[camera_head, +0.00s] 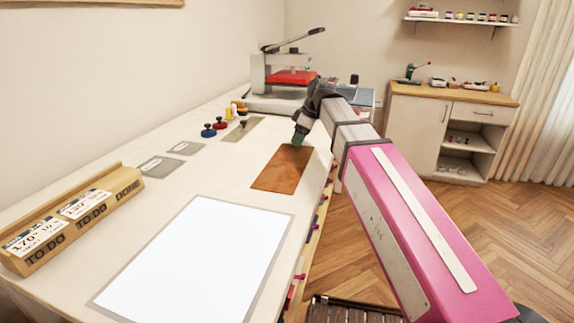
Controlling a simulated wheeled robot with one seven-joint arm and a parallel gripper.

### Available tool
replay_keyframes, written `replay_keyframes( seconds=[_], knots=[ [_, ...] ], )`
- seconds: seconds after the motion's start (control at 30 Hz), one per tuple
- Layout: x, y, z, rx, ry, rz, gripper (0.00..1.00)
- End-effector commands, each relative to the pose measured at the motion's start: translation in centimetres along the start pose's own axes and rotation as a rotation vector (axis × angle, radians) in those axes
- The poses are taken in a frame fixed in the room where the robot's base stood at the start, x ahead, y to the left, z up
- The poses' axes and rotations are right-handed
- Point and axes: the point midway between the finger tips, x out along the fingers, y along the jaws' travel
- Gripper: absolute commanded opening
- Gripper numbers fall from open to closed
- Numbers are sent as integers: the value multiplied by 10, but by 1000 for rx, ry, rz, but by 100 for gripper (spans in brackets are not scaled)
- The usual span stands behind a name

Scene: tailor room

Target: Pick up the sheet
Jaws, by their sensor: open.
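A brown rectangular sheet (280,172) lies flat on the long white table (120,220), near its right edge. My gripper (299,141) hangs over the far end of the brown sheet, pointing down. Its dark green tip is small in view; it is open and nothing shows between its fingers. Whether the fingertips touch the sheet I cannot tell. My pink and grey arm reaches in from the lower right and leaves most of the sheet visible.
A bright white panel with a grey border (200,262) lies nearer. A wooden card holder (100,222) stands at the left edge. Small grey plates (165,167) and red and blue knobbed items (213,129) lie left of the sheet. A press (285,80) stands at the far end.

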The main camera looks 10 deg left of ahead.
Motion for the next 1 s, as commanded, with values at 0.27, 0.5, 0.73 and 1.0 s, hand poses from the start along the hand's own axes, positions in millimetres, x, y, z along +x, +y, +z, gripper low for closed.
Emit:
replay_keyframes(
  seconds=[0.27,0.5,0.73,1.0],
  knots=[
    [8,0,0,0,1,1,48],
    [7,0,0,0,0,1,0],
    [7,0,0,0,1,1,0],
    [1,1,-3,0,1,1,0]
  ],
)
